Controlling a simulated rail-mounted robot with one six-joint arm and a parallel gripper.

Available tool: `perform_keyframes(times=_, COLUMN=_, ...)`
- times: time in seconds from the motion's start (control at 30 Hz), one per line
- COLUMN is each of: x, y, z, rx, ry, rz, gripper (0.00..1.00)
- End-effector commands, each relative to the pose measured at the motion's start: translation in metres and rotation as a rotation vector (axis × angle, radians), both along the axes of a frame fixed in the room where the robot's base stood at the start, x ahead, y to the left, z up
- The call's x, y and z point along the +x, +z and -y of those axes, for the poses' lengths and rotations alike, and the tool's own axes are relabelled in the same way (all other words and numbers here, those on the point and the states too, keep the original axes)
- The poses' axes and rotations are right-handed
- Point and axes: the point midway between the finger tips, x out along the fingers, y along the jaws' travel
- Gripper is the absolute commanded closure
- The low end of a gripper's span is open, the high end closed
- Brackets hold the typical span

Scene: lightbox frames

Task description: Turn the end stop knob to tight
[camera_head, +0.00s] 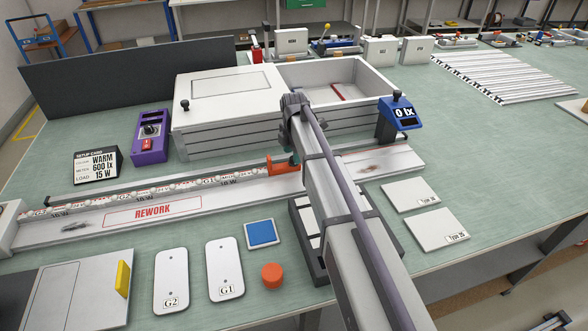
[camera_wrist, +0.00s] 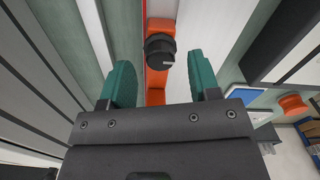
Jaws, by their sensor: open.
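The orange end stop (camera_wrist: 161,25) sits on the rail in the wrist view, and a round black knob (camera_wrist: 159,50) is on it. A short pale mark shows on the knob's face. In the head view the end stop (camera_head: 281,168) is partly hidden by my arm, and the knob cannot be made out. My gripper (camera_wrist: 161,78) has its two teal fingers apart, one on each side of the end stop's line, with the knob just beyond the fingertips. Nothing is held. In the head view my gripper (camera_head: 294,159) is mostly hidden, close to the end stop.
The long REWORK rail (camera_head: 190,205) runs across the bench. Behind it are the white lightbox (camera_head: 225,95), a purple control box (camera_head: 150,138) and a blue 0 lx meter (camera_head: 400,114). White plates G2 (camera_head: 171,275) and G1 (camera_head: 223,265) lie in front, near an orange cylinder (camera_head: 272,276).

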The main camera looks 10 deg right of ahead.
Motion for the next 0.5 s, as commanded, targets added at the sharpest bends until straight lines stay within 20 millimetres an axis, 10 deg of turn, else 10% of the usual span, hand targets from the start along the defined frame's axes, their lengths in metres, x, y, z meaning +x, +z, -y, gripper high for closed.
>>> perform_keyframes(times=0.5, x=-0.0001, y=-0.0169, z=0.0000, rx=0.000, ry=-0.001, rz=0.000, gripper=0.57)
